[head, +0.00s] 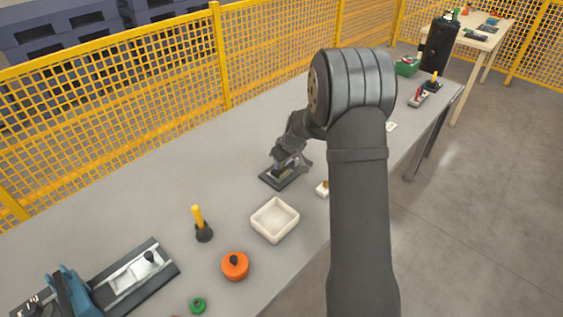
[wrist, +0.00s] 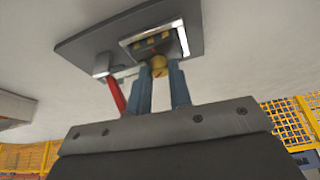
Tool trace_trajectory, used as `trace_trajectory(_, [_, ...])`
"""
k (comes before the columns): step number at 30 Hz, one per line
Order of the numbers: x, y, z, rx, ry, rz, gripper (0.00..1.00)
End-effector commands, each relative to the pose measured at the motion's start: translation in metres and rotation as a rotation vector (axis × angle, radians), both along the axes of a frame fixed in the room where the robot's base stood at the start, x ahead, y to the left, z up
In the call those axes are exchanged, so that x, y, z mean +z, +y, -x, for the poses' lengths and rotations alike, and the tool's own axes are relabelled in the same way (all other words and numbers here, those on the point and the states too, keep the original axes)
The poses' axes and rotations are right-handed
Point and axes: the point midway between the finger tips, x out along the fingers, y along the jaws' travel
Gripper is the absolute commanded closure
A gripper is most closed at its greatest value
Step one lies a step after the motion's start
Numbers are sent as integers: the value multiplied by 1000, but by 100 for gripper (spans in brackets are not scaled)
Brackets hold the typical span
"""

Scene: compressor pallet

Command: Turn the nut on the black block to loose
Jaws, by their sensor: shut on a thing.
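In the head view my gripper (head: 290,158) reaches down over a dark plate (head: 270,181) on the grey table. My arm and gripper hide most of what stands on that plate. In the wrist view the plate (wrist: 90,45) carries a dark block (wrist: 152,46) with a bright pale edge and yellow-and-black marks. A small brass-yellow round piece, seemingly the nut (wrist: 159,64), shows at the block's near side. My gripper (wrist: 161,74) has its two blue-grey fingers on either side of this nut and is shut on it. The nut's thread is hidden.
A red handle (wrist: 116,95) sticks out close to the left finger. A white tray (head: 274,220), an orange round part (head: 235,266), a yellow-handled tool (head: 199,222) and a blue clamp (head: 70,292) stand nearer. A yellow mesh fence (head: 120,110) runs behind the table.

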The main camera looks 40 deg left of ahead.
Motion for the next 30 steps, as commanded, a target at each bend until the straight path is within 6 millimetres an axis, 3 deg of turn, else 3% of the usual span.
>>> trace_trajectory(16, [0, 0, 0, 26, 0, 1, 100])
trace_trajectory(17, [0, 0, 0, 26, 0, 1, 78])
trace_trajectory(20, [0, 0, 0, 26, 0, 1, 59])
trace_trajectory(30, [0, 0, 0, 9, -1, 0, 59])
